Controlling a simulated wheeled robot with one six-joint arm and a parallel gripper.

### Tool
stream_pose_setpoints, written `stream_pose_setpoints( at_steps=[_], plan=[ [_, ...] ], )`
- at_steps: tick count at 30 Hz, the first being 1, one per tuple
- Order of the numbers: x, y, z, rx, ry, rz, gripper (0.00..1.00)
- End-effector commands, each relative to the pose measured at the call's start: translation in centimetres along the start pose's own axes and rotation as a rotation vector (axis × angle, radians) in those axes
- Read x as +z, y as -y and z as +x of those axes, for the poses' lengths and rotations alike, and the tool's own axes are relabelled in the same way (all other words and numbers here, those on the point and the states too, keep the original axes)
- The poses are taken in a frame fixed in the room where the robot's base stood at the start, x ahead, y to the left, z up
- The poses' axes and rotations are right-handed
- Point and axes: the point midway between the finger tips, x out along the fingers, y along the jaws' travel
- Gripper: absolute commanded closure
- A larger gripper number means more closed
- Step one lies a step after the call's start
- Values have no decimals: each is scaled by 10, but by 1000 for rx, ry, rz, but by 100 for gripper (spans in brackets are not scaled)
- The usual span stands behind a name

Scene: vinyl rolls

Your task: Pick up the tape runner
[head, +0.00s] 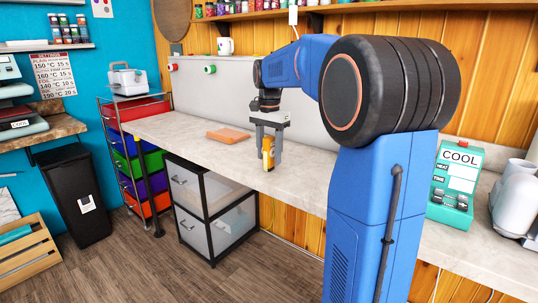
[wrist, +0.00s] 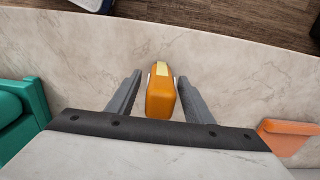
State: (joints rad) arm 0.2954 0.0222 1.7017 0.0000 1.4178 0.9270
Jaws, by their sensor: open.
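The tape runner (head: 268,152) is a small yellow-orange block with a pale strip on top. It stands on the light stone-look counter (head: 190,128). In the wrist view the tape runner (wrist: 161,97) sits between the two grey fingers of my gripper (wrist: 159,92). The fingers are apart, with a visible gap on each side of it. In the head view my gripper (head: 266,150) points down over the counter with its fingers around the tape runner.
A flat orange item (head: 228,135) lies on the counter left of my gripper and shows at the right in the wrist view (wrist: 290,138). A teal timer box (head: 456,185) stands at the right. The counter's front edge is close to the tape runner.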

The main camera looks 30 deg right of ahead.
Motion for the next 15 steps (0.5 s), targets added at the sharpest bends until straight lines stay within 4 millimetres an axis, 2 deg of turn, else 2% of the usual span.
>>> stream_pose_setpoints(
  at_steps=[7, 8, 13, 15],
  plan=[
    [0, 0, 2, 0, 0, 0, 53],
    [0, 0, 2, 0, 0, 0, 58],
    [0, 0, 2, 0, 0, 0, 99],
    [0, 0, 1, 0, 0, 0, 99]
  ],
)
